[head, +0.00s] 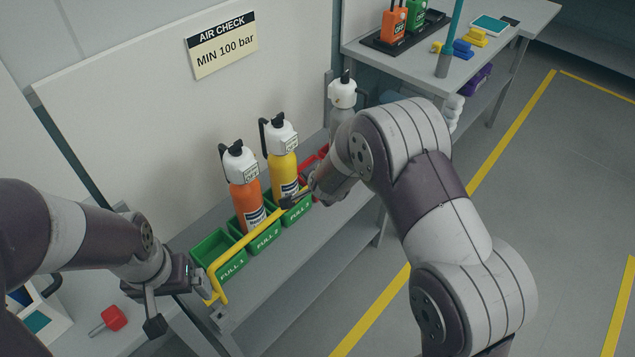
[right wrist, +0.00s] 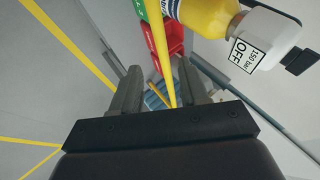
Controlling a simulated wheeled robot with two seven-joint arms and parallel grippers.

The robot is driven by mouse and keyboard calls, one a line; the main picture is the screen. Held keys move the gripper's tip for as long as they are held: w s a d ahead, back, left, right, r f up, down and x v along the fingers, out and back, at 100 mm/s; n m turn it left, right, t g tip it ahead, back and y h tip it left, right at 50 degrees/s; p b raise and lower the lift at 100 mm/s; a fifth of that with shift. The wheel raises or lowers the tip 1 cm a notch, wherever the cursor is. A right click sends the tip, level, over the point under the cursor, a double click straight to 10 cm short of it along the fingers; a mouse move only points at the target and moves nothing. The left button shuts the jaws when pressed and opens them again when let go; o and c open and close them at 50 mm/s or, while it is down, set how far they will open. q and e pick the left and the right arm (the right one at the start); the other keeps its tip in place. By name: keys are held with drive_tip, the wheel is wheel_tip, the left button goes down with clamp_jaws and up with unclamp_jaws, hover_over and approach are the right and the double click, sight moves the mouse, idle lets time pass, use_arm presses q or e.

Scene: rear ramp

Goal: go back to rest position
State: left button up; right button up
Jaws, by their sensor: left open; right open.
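My left gripper (head: 180,308) is open and empty, by the left end of the yellow rail (head: 250,240) that runs along the front of the bins. The yellow bottle stands in the green FULL 3 bin (head: 296,212), the orange bottle (head: 245,197) in FULL 2.
The green FULL 1 bin (head: 219,257) is empty. A grey bottle (head: 342,105) and a red bin (head: 317,158) are partly behind my right arm. A table (head: 520,25) with several items stands at the back right. A red-headed tool (head: 113,318) lies at lower left. The right floor is clear.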

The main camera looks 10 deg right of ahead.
drive_tip(key=shift+s+r, duration=0.3)
drive_tip(key=shift+r, duration=0.05)
drive_tip(key=s+n+g+p, duration=0.2)
drive_tip(key=s+n+g, duration=0.4)
drive_tip(key=s, duration=0.6)
drive_tip(key=s+d+r+n+p, duration=0.3)
drive_tip(key=s+r, duration=0.3)
drive_tip(key=r, duration=0.1)
drive_tip(key=s+d+r+n+p, duration=0.3)
drive_tip(key=s+d+r, duration=0.1)
drive_tip(key=s+r, duration=0.3)
drive_tip(key=shift+s+d+r+g, duration=0.2)
drive_tip(key=shift+r+g, duration=0.1)
drive_tip(key=shift+r, duration=0.25)
